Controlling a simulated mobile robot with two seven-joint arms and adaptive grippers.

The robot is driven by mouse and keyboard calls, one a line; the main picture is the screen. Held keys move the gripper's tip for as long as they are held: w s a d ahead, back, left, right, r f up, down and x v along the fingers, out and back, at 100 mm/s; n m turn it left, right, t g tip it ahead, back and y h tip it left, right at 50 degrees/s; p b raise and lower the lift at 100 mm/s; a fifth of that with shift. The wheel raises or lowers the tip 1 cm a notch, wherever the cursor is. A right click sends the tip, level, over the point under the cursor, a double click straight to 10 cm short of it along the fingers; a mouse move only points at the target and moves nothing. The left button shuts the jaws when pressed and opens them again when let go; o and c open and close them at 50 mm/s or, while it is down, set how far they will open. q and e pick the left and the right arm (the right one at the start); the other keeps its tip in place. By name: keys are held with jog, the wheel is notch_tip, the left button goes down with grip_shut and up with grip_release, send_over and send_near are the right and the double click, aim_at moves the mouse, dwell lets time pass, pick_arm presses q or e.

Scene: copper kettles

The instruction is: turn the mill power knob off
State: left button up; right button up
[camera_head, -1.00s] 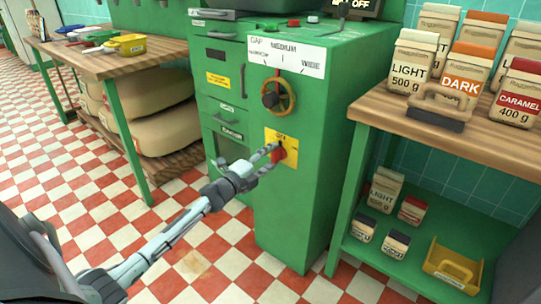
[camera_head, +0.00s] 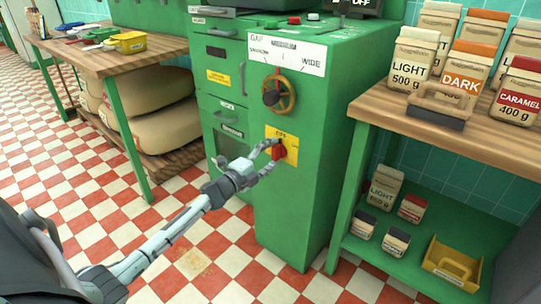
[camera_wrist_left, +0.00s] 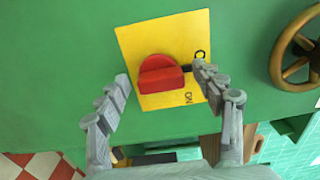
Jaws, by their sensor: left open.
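The mill power knob (camera_head: 279,152) is red and sits on a yellow plate (camera_head: 291,144) on the front of the green mill cabinet (camera_head: 295,205). In the left wrist view the red knob (camera_wrist_left: 160,74) shows close up, with a black pointer toward the "O" mark and "ON" printed below on the plate. My left gripper (camera_head: 268,156) is open at the knob. In the left wrist view its fingers (camera_wrist_left: 162,80) stand on either side of the knob; the right finger is close to the pointer, and I cannot tell whether it touches. My right gripper is not in view.
A brass gap wheel (camera_head: 279,93) sits above the knob. A wooden-topped table (camera_head: 460,125) with coffee bags stands close on the right. A workbench (camera_head: 105,62) with sacks below is at left. The checkered floor is clear in front.

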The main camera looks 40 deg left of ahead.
pick_arm(q)
jog(key=s, duration=1.2)
jog(key=shift+a, duration=0.45)
